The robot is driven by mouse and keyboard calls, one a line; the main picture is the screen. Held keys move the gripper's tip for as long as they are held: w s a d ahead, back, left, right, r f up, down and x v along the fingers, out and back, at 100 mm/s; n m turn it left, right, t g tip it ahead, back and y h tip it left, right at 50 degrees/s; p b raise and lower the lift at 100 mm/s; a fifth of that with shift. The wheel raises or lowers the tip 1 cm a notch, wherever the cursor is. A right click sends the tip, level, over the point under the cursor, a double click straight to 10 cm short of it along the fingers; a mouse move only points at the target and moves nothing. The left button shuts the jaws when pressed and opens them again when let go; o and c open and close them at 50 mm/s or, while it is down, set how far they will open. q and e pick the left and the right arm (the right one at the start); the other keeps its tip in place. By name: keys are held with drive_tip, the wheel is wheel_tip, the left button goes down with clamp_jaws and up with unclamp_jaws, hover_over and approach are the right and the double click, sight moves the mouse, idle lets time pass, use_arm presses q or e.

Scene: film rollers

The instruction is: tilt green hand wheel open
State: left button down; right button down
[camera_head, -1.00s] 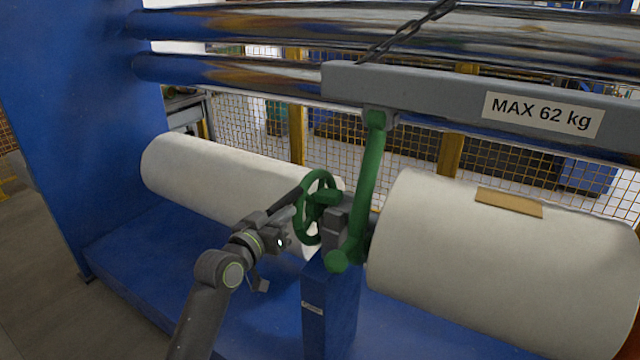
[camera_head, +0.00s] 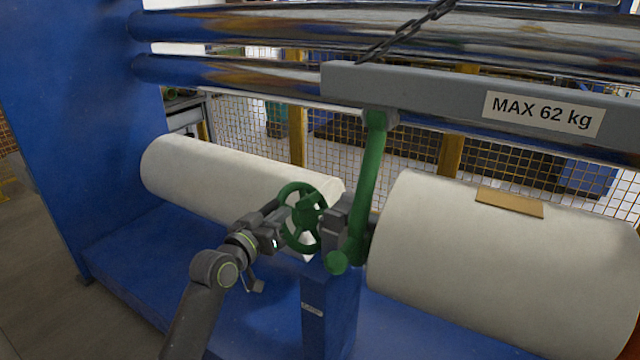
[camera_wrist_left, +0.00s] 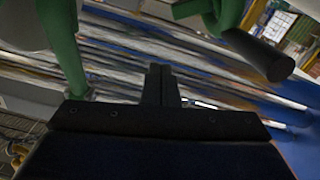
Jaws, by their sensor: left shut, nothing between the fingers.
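The green hand wheel (camera_head: 303,217) sits on a grey block atop the blue post (camera_head: 328,305) in the head view. It leans over to the left, its face turned towards my camera. My left gripper (camera_head: 285,222) is at the wheel's left side; whether it touches the rim I cannot tell. In the left wrist view my left gripper (camera_wrist_left: 161,85) has its fingers together with nothing between them. Green parts show at the top right (camera_wrist_left: 215,15) and left of that view. My right gripper is not in view.
A green lever (camera_head: 368,185) rises right of the wheel to a grey beam (camera_head: 440,95) marked MAX 62 kg. White rolls lie left (camera_head: 225,180) and right (camera_head: 480,270) of the post. A chain (camera_head: 405,30) hangs above. Blue machine base lies below.

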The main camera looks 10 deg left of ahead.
use_arm(q)
drive_tip(key=p+v, duration=0.3)
drive_tip(key=v, duration=0.6)
drive_tip(key=shift+s+d, duration=0.15)
drive_tip(key=shift+d, duration=0.25)
